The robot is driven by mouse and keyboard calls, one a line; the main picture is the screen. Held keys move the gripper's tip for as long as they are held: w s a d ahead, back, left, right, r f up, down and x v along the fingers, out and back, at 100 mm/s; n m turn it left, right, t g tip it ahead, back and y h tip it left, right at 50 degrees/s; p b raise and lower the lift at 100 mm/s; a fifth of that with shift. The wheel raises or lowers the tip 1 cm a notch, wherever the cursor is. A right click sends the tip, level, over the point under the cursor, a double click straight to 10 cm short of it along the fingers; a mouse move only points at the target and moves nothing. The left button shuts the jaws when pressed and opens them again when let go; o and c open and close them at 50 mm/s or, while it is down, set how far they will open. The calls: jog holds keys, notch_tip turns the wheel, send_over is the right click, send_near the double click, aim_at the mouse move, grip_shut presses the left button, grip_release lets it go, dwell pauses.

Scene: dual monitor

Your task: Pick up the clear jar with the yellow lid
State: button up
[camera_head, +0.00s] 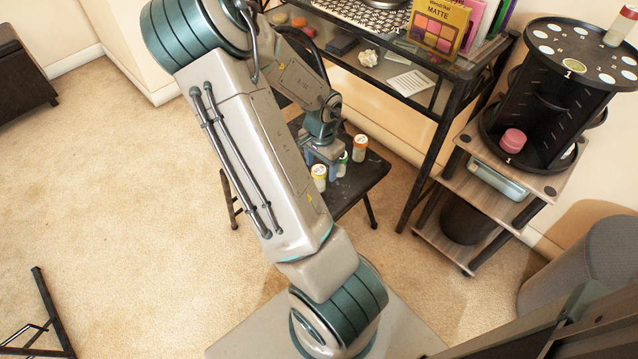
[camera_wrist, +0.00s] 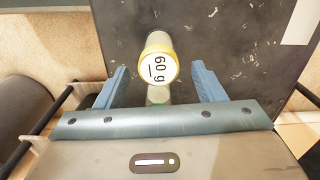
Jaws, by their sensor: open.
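A clear jar with a yellow lid (camera_head: 319,174) stands on a small dark seat (camera_head: 362,180) in the head view. In the wrist view a yellow-lidded jar (camera_wrist: 158,68) marked "60 g" shows between the two blue fingers. My gripper (camera_wrist: 160,68) is open, with a gap on either side of this jar's lid. A pale greenish thing (camera_wrist: 157,96) shows below the lid, partly hidden. In the head view my gripper (camera_head: 324,158) is low over the seat, among the jars, partly hidden by my arm.
A green-lidded jar (camera_head: 342,160) and an orange-lidded jar (camera_head: 360,147) stand close by on the same seat. A black-framed desk (camera_head: 436,112) is behind to the right. A round black rack (camera_head: 535,100) stands further right.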

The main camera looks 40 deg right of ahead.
aim_at(319, 180)
jog(key=shift+s+a+f+b, duration=0.1)
jog(key=shift+a+f+b, duration=0.1)
jog(key=shift+f+b, duration=0.95)
jog(key=shift+a+f+b, duration=0.2)
jog(key=shift+f+b, duration=0.25)
jog(key=shift+f, duration=1.4)
jog(key=c, duration=1.1)
